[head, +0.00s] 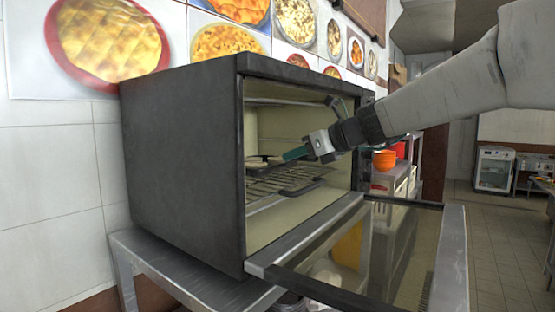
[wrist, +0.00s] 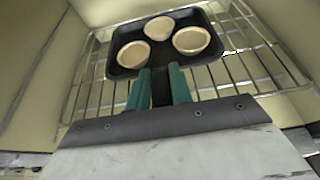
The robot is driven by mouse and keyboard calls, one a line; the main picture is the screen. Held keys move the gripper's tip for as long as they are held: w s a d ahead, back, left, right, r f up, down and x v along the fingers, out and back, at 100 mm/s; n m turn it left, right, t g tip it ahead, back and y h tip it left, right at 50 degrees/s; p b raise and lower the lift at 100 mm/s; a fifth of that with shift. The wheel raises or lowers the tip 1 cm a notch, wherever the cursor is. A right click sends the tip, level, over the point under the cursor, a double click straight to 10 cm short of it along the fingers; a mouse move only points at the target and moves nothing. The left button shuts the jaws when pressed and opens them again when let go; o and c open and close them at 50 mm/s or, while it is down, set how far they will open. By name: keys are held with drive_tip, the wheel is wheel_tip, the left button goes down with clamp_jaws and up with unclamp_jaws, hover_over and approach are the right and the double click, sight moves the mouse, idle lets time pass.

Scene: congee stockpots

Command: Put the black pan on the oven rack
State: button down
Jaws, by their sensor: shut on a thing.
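The black pan (wrist: 126,62) holds three round pale items (wrist: 191,40) and sits inside the oven, over the wire oven rack (wrist: 240,75). In the head view, the pan (head: 300,186) is partly hidden by the oven wall and my gripper. My gripper (wrist: 160,80) reaches in through the open front. In the head view, my gripper (head: 290,156) comes in from the right.
The dark oven (head: 185,160) stands on a metal table (head: 190,280) against a tiled wall. Its glass door (head: 390,250) is folded down in front. The oven side walls are close around the rack. Orange bowls (head: 384,160) stand on shelving behind.

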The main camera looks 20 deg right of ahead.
drive_tip(key=shift+w+a, duration=0.55)
drive_tip(key=shift+w, duration=0.2)
drive_tip(key=shift+w+a, duration=0.55)
drive_tip(key=shift+w, duration=0.2)
drive_tip(key=shift+f, duration=0.7)
drive_tip(key=shift+f, duration=0.15)
drive_tip(key=c, duration=1.3)
unclamp_jaws()
drive_tip(key=shift+o, duration=0.2)
drive_tip(key=shift+s+d+r, duration=0.1)
drive_tip(key=shift+r, duration=0.1)
drive_tip(key=v, duration=1.1)
drive_tip(key=shift+s+d, duration=0.15)
drive_tip(key=shift+s, duration=0.1)
